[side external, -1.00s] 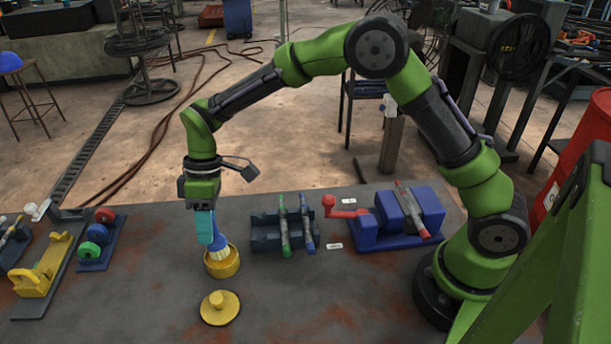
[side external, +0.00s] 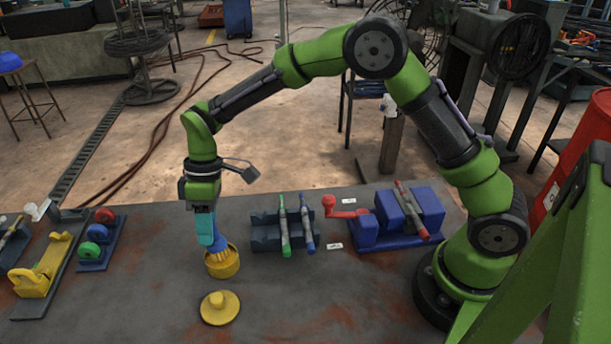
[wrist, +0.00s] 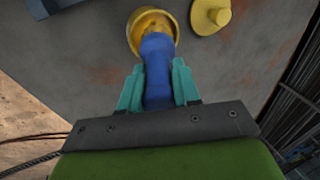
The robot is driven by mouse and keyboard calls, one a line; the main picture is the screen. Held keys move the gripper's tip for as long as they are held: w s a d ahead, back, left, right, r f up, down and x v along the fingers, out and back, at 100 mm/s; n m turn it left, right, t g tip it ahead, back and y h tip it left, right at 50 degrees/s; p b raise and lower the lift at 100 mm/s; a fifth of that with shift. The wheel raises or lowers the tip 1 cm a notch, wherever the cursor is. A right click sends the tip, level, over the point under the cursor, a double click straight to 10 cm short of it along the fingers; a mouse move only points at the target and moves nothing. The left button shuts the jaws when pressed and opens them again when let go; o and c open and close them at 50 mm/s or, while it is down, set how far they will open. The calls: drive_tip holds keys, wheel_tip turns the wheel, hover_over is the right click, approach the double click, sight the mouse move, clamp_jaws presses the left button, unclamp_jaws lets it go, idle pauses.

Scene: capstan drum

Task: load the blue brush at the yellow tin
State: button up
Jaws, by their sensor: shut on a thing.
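My gripper (side external: 205,228) points down with its teal fingers shut on the blue brush (side external: 216,241). In the wrist view the blue brush (wrist: 157,72) runs between the two teal fingers (wrist: 157,85). The yellow tin (side external: 222,264) stands open on the table right below my gripper. The brush's lower end is at the tin's mouth and goes inside the rim; how deep it sits is hidden. The tin also shows in the wrist view (wrist: 150,20), partly covered by the brush. The round yellow lid (side external: 220,307) with a knob lies on the table in front of the tin.
A dark rack (side external: 268,238) with green and blue tools stands right of the tin. A blue fixture with a red crank (side external: 345,211) is farther right. A yellow block (side external: 45,265) and a stand of coloured rings (side external: 97,235) are at left.

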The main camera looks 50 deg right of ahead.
idle(0.3)
drive_tip(key=shift+r, duration=3.5)
